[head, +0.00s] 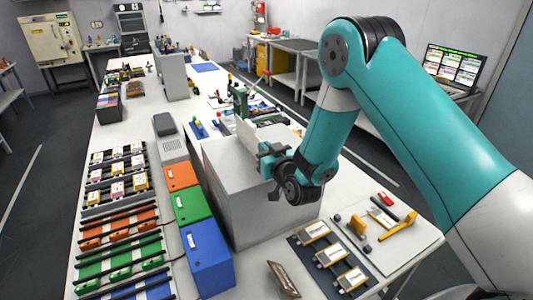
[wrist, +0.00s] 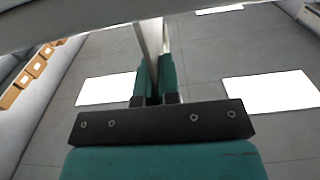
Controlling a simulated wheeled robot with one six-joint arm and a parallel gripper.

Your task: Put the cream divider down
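The cream divider (head: 246,136) is a thin pale panel, standing upright at the far side of the big grey box's top in the head view. My gripper (head: 266,154) is at its right side, with teal fingers closed on it. In the wrist view the divider (wrist: 151,35) runs edge-on between the two fingers of my gripper (wrist: 154,78). I cannot tell whether its lower edge touches the box top or hangs above it.
The grey box (head: 250,205) stands on the white table (head: 130,120). Orange (head: 181,177), green (head: 192,204) and blue (head: 207,258) boxes line its left side. Racks of pouch cells (head: 117,187) lie further left. A dark mat with cells (head: 328,258) and a tool board (head: 385,235) lie front right.

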